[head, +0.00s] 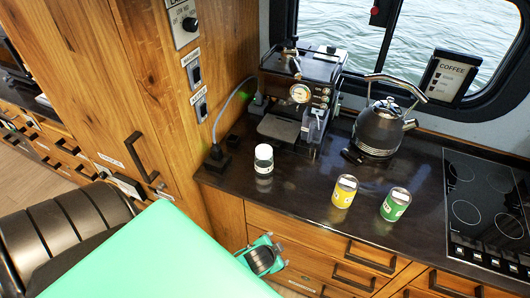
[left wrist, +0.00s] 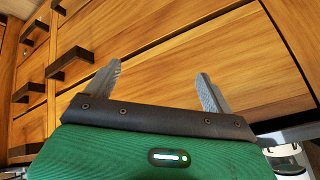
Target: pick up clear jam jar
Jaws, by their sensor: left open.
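The clear jam jar (head: 264,165) stands upright on the dark counter in the head view, left of the two cans and in front of the coffee machine. It has a white lid. My left gripper (head: 272,258) is below the counter's front edge in the head view, beside the drawer fronts and well apart from the jar. In the left wrist view its two grey fingers (left wrist: 158,90) are spread wide with nothing between them. A whitish object (left wrist: 287,160) is cut off at the lower right there, and I cannot tell what it is. My right gripper is not in view.
A yellow can (head: 343,194) and a green can (head: 394,206) stand to the right. The coffee machine (head: 300,90), dark kettle (head: 380,128) and black cooktop (head: 485,210) line the counter (head: 300,192). A wooden cabinet (head: 130,80) rises at left. Drawer handles (head: 371,257) stick out below.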

